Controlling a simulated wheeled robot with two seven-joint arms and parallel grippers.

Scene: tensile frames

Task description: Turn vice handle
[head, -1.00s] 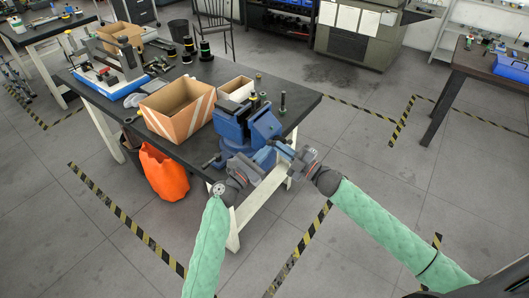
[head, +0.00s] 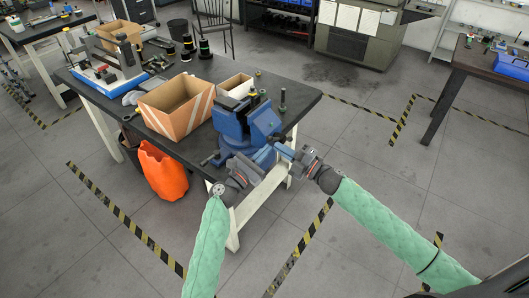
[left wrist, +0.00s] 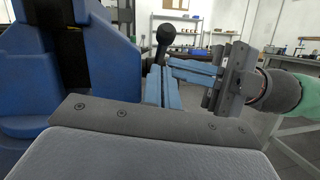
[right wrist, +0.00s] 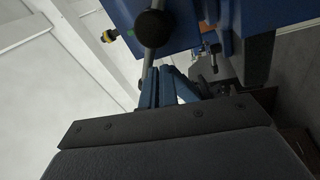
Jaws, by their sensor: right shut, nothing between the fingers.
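The blue vice (head: 262,124) is mounted at the near right corner of the dark workbench (head: 310,97). Its handle, a metal bar with a black ball end, shows in the left wrist view (left wrist: 164,33) and the right wrist view (right wrist: 151,28). My left gripper (head: 268,155) is in front of the vice, its blue fingers close together with their tips by the bar. Whether the bar is between them is hidden. My right gripper (head: 281,149) is shut and empty beside the left one, its fingertips (right wrist: 160,72) close to the bar below the ball.
An open cardboard box (head: 176,108) and a smaller box (head: 235,86) stand left of and behind the vice. A small dark post (head: 283,98) stands on the bench right of it.

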